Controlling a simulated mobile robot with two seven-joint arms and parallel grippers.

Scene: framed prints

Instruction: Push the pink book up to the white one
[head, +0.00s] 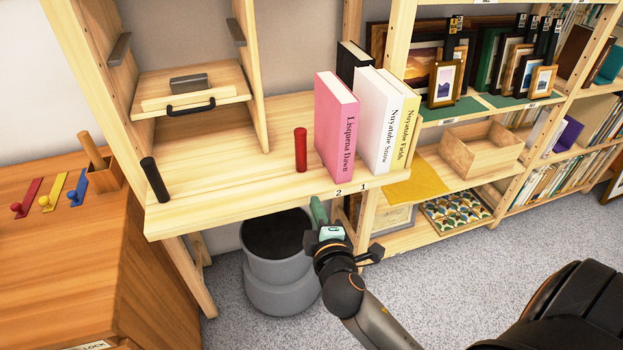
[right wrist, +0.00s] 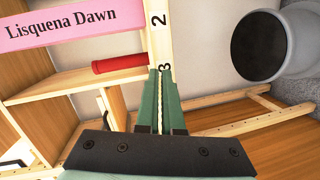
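The pink book (head: 334,130), "Lisquena Dawn", stands upright on the pale wooden shelf (head: 230,190). The white book (head: 376,122), "Nuyatuhe Snow", stands upright to its right, with a narrow gap apparently between them. Their spines face the shelf's front edge, which bears the numbers 2 and 1. My right gripper (head: 319,212) is in front of and below the shelf edge, apart from the books. In the right wrist view its green fingers (right wrist: 160,75) are together with nothing held, and the pink book (right wrist: 70,27) shows at the upper left. My left gripper is not in view.
A red cylinder (head: 301,150) stands just left of the pink book. A yellow book (head: 408,122) stands right of the white one; a black book (head: 352,62) is behind. A black cylinder (head: 155,180) stands farther left. A grey bin (head: 280,285) is below the shelf.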

